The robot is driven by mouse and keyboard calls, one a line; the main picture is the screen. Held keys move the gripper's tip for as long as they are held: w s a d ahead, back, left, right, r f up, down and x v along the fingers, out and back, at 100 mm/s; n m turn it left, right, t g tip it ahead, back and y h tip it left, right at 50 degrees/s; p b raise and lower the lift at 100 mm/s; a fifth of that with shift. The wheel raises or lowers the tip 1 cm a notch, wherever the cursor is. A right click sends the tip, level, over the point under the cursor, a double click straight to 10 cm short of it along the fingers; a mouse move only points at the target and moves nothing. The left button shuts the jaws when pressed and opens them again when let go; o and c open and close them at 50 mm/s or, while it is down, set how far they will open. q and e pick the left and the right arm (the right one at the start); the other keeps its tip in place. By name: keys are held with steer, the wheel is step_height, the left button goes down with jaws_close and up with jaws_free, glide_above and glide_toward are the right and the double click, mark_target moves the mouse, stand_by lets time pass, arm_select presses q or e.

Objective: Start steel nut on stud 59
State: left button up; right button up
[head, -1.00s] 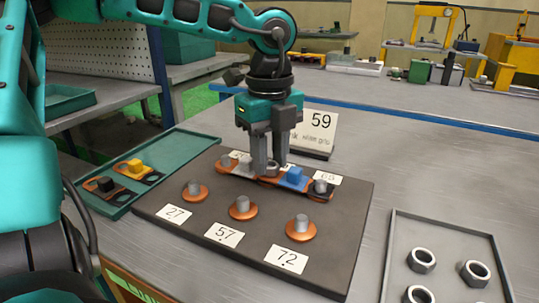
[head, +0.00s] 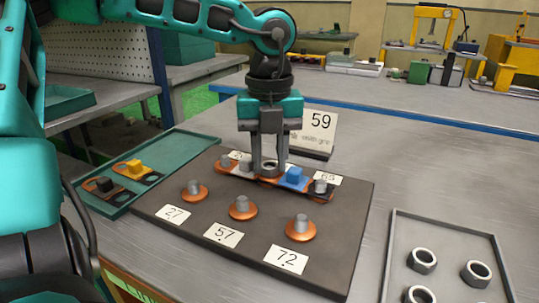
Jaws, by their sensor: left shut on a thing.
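My left gripper (head: 269,168) points straight down over the middle of the back row of the dark board (head: 190,222). It is shut on a steel nut (head: 268,171), whose grey ring shows low between the fingertips. The nut is at the stud position between the grey block and the blue block. The stud there is hidden, so I cannot tell how far the nut sits on it. A sign reading 59 (head: 319,124) stands behind the board. My right gripper is not in view.
Front studs (head: 243,204) on copper washers stand by labels 27, 57 and 72. A blue block (head: 295,176) sits close right of the gripper. A tray (head: 390,256) at right holds loose nuts (head: 421,260). A green tray (head: 190,146) holds parts at left.

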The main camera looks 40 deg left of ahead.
arm_select(q)
steer(key=o, duration=1)
steer(key=shift+f, duration=0.1)
steer(key=shift+w+r+p, duration=0.1)
steer(key=shift+r+p, duration=0.45)
steer(key=shift+r, duration=0.3)
steer(key=shift+r+p, duration=1.7)
steer(key=shift+r, duration=1.1)
steer(key=shift+f, duration=0.1)
